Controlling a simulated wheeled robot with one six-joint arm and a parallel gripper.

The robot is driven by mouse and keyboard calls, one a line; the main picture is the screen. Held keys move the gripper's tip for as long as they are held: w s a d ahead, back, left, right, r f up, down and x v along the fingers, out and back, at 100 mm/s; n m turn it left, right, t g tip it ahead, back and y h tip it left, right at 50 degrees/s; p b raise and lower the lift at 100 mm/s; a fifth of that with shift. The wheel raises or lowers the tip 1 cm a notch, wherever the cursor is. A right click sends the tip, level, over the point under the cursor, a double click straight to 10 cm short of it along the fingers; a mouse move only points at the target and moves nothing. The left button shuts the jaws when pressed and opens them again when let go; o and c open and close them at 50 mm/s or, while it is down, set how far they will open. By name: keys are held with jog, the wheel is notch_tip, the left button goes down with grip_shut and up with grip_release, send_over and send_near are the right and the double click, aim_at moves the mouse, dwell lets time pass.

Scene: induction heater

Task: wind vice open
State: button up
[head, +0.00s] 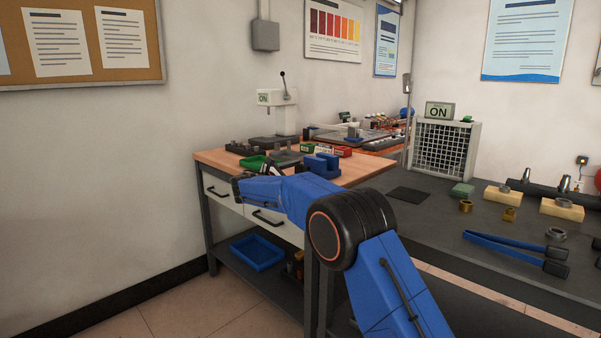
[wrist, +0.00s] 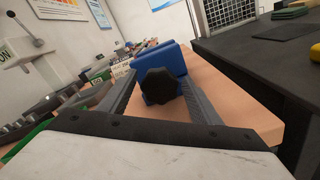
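The blue vice (head: 323,164) sits on the wooden bench top near its front right corner. In the wrist view the vice (wrist: 172,60) is straight ahead, with its black lobed knob (wrist: 159,84) facing me. My gripper (wrist: 158,82) is open, with one finger to the left of the knob and one to the right. Gaps show on both sides, so I see no grip on the knob. The vice's jaws are mostly hidden behind the knob.
A dark bench (head: 420,225) with tongs (head: 510,248) and rings adjoins on the right. A blue tray (head: 257,251) lies on the lower shelf.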

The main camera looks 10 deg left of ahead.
jog(key=v, duration=1.7)
jog(key=shift+s, duration=0.2)
jog(key=shift+a, duration=0.15)
